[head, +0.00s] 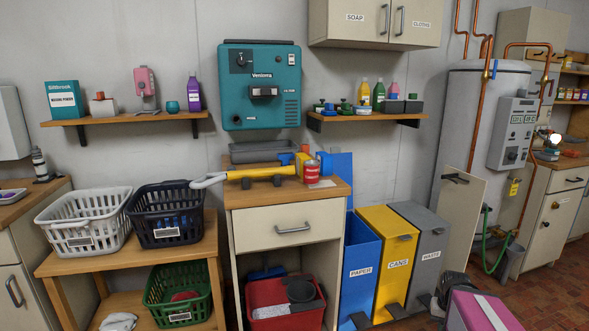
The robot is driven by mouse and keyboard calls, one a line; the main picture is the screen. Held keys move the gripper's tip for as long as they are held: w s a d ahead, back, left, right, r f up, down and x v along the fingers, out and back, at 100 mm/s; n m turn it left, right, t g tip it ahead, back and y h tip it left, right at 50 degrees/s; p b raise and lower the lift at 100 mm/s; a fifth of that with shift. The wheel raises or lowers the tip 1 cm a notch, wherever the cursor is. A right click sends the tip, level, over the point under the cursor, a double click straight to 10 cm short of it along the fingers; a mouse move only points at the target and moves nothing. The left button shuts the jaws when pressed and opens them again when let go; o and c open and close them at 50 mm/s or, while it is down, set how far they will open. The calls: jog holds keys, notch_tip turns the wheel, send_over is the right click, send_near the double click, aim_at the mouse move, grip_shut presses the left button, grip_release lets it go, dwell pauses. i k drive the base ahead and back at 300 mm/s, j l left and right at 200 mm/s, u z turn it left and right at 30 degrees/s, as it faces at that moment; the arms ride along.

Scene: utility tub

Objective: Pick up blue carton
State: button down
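A teal-blue carton (63,101) stands upright at the left end of the left wall shelf. It carries the name "Siltbrook" and a white label, and looks like the blue carton.
The left shelf (125,119) also holds a white-and-red container (102,106), a pink device (146,88), a teal pot (172,107) and a purple bottle (194,93). Below stand white (84,219) and dark (168,215) baskets.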

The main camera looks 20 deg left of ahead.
aim_at(325, 160)
jog(key=u, duration=1)
jog(key=i+j, duration=0.1)
jog(key=j, duration=0.45)
jog(key=i+j, duration=0.1)
jog(key=j, duration=0.4)
jog(key=j+z, duration=1.05)
